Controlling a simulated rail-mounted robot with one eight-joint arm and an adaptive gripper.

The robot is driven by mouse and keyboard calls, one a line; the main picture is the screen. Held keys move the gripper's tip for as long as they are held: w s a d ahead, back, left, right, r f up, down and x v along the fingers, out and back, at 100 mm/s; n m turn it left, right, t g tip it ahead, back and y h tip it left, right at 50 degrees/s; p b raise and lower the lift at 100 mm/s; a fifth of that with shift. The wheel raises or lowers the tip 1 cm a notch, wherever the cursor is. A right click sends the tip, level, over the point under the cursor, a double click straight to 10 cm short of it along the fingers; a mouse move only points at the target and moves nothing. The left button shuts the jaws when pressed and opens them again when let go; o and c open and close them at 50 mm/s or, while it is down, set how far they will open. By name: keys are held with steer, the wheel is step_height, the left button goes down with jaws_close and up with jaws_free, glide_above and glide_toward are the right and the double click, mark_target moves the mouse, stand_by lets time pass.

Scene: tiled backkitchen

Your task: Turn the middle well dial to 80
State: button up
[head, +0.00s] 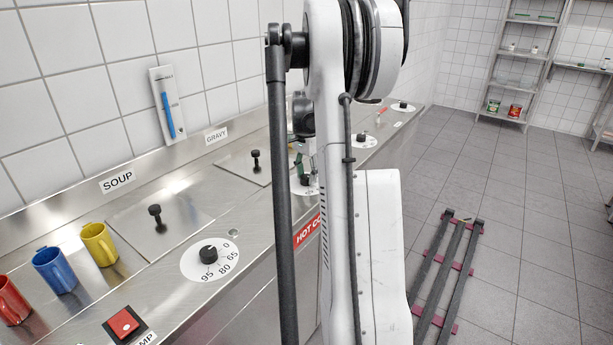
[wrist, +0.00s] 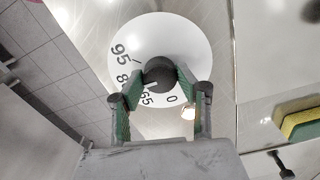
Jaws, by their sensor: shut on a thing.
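The dial (wrist: 160,28) in my gripper is a white disc with a black knob (wrist: 160,72), marked 0, 65, 80 and 95. My gripper (wrist: 168,74) is shut on the knob, a green-padded finger on each side. The knob's pale pointer line appears to aim near 65; the left finger partly covers the 80. In the head view the same dial (head: 309,190) lies before the GRAVY well (head: 235,167), and my arm hides much of it. The nearer SOUP dial (head: 208,252) is free.
Farther dials (head: 364,141) sit along the counter. Red, blue (head: 55,270) and yellow mugs stand at the left near a red button (head: 123,323). The wrist view shows a yellow-green sponge (wrist: 299,118). Shelves (head: 515,75) stand at the back; the tiled floor at right is mostly open.

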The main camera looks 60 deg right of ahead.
mark_target(306, 176)
stand_by(0.3)
steer(key=o, duration=1.1)
steer(key=shift+o, duration=0.2)
steer(key=shift+r, duration=0.15)
step_height(306, 176, up, 12)
steer(key=w+a+r+n+t+h, duration=0.1)
steer(key=a+r+n, duration=0.15)
steer(key=a, duration=0.75)
steer(key=w+a+r+n+t, duration=0.1)
steer(key=a+n, duration=0.3)
steer(key=a, duration=0.6)
steer(key=a+r+n+t+h, duration=0.1)
steer(key=a+r+n, duration=0.15)
steer(key=a, duration=0.85)
steer(key=s+a+f+n+t, duration=0.1)
steer(key=s+a+f+n, duration=0.1)
steer(key=s+a+n, duration=0.2)
steer(key=s+a+f+n+t+y, duration=0.1)
steer(key=s+a+f+n, duration=0.2)
steer(key=a, duration=0.8)
steer(key=s+a+f+n+t+y, duration=0.1)
steer(key=s+a+f+n+t, duration=0.1)
steer(key=a, duration=0.6)
steer(key=s+f+n, duration=0.1)
steer(key=s+n, duration=0.1)
steer(key=s, duration=0.1)
steer(key=shift+s+n, duration=0.3)
